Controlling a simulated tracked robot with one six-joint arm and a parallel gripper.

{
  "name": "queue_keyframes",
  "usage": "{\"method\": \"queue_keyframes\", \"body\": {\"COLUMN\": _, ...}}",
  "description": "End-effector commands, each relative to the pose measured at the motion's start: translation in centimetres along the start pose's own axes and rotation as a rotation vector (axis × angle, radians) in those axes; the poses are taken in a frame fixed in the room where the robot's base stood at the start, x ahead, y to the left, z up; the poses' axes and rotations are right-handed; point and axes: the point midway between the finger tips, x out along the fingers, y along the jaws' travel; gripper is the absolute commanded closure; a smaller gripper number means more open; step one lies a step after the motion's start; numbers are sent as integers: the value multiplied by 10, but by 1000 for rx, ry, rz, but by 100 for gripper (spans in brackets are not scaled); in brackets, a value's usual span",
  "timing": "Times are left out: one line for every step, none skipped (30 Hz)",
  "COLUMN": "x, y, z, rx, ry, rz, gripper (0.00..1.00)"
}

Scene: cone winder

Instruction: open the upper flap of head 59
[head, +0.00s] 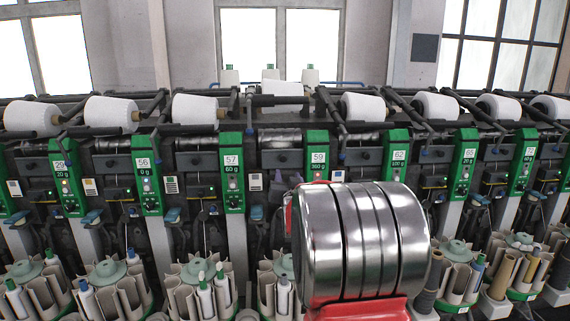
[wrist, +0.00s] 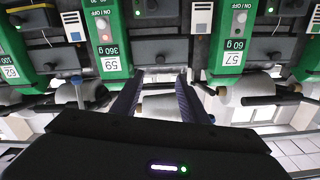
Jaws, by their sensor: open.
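The green panel of head 59 (head: 318,160) stands just right of centre in the head view. In the wrist view, which is upside down, the same panel (wrist: 113,45) is at upper left. A dark block (wrist: 160,52) lies between panels 59 and 57; it also shows left of panel 59 in the head view (head: 281,158). I cannot tell for certain which part of it is the upper flap. My gripper (wrist: 157,82) is open, its two dark fingers spread and empty in front of this head. My arm hides the lower part of head 59 in the head view.
Panel 57 (head: 232,178) and panel 62 (head: 396,158) flank head 59. A white yarn cone (head: 282,88) sits above the head, with dark cradle arms beside it. Round bobbin magazines (head: 196,285) stand along the bottom front. The machine's row fills the width.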

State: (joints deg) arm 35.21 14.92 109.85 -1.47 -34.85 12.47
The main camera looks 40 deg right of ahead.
Motion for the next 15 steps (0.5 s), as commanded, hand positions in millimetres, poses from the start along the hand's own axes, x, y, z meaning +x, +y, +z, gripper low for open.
{"method": "queue_keyframes", "body": {"x": 2, "y": 0, "z": 0, "rx": 0, "ry": 0, "rz": 0, "gripper": 60}}
{"method": "queue_keyframes", "body": {"x": 3, "y": 0, "z": 0, "rx": 0, "ry": -1, "rz": 0, "gripper": 60}}
{"method": "queue_keyframes", "body": {"x": 5, "y": 0, "z": 0, "rx": 0, "ry": -1, "rz": 0, "gripper": 60}}
{"method": "queue_keyframes", "body": {"x": 8, "y": 0, "z": 1, "rx": 0, "ry": -1, "rz": 0, "gripper": 60}}
{"method": "queue_keyframes", "body": {"x": 10, "y": 0, "z": 1, "rx": 0, "ry": -1, "rz": 0, "gripper": 60}}
{"method": "queue_keyframes", "body": {"x": 14, "y": 0, "z": 1, "rx": 0, "ry": -1, "rz": 0, "gripper": 60}}
{"method": "queue_keyframes", "body": {"x": 17, "y": 0, "z": 1, "rx": 0, "ry": -2, "rz": 0, "gripper": 60}}
{"method": "queue_keyframes", "body": {"x": 20, "y": 0, "z": 1, "rx": 0, "ry": -1, "rz": 0, "gripper": 60}}
{"method": "queue_keyframes", "body": {"x": 25, "y": 0, "z": 1, "rx": 0, "ry": -2, "rz": 0, "gripper": 60}}
{"method": "queue_keyframes", "body": {"x": 28, "y": 0, "z": 2, "rx": 0, "ry": -2, "rz": 0, "gripper": 60}}
{"method": "queue_keyframes", "body": {"x": 32, "y": 0, "z": 1, "rx": 0, "ry": -1, "rz": 0, "gripper": 60}}
{"method": "queue_keyframes", "body": {"x": 37, "y": 0, "z": 1, "rx": 0, "ry": -1, "rz": 0, "gripper": 60}}
{"method": "queue_keyframes", "body": {"x": 41, "y": 0, "z": 1, "rx": 0, "ry": -1, "rz": 0, "gripper": 60}}
{"method": "queue_keyframes", "body": {"x": 44, "y": 0, "z": 1, "rx": 0, "ry": -1, "rz": 0, "gripper": 60}}
{"method": "queue_keyframes", "body": {"x": 49, "y": 0, "z": 1, "rx": 0, "ry": -1, "rz": 0, "gripper": 60}}
